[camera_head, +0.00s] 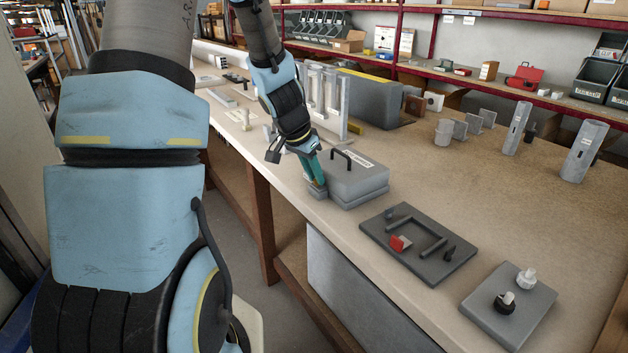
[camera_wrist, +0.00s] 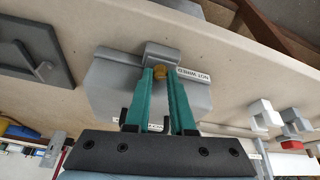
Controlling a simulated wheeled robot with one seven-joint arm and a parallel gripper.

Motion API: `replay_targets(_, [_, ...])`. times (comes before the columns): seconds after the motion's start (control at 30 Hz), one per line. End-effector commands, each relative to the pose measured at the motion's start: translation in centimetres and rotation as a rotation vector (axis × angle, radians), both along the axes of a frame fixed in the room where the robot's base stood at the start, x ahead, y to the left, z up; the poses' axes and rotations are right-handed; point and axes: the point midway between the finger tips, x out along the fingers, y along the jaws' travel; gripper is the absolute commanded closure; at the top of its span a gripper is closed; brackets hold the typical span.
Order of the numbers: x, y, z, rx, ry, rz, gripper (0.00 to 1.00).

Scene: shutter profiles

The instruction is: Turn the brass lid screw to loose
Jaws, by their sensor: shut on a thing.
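The grey box (camera_head: 345,189) with a lid and a black handle (camera_head: 342,158) stands near the front edge of the workbench. It also shows in the wrist view (camera_wrist: 103,88). My gripper (camera_head: 318,186) is at the left end of the box, pointing down. In the wrist view, the teal fingers of my gripper (camera_wrist: 160,74) are shut on the brass lid screw (camera_wrist: 160,72), of which only a small part shows between the tips. A grey block (camera_wrist: 162,52) sits just beyond the screw. The screw is hidden in the head view, and its turn angle cannot be told.
A dark plate (camera_head: 418,242) with a frame handle and a red part lies right of the box. A grey plate (camera_head: 508,305) with a black and a white knob lies farther right. Upright profiles (camera_head: 330,95) stand behind my gripper.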

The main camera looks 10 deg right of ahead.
Motion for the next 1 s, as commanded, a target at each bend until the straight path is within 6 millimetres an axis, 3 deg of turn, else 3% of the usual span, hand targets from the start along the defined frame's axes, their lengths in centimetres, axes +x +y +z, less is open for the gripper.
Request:
replay_targets(0.4, [-0.20,-0.14,0.00,0.000,0.001,0.180,1.00])
replay_targets(0.9, [-0.18,-0.12,0.00,0.000,0.002,0.201,1.00])
replay_targets(0.93, [-0.18,-0.13,0.01,0.000,0.002,0.201,0.75])
replay_targets(1.0, [-0.18,-0.13,0.01,0.000,0.002,0.201,0.67])
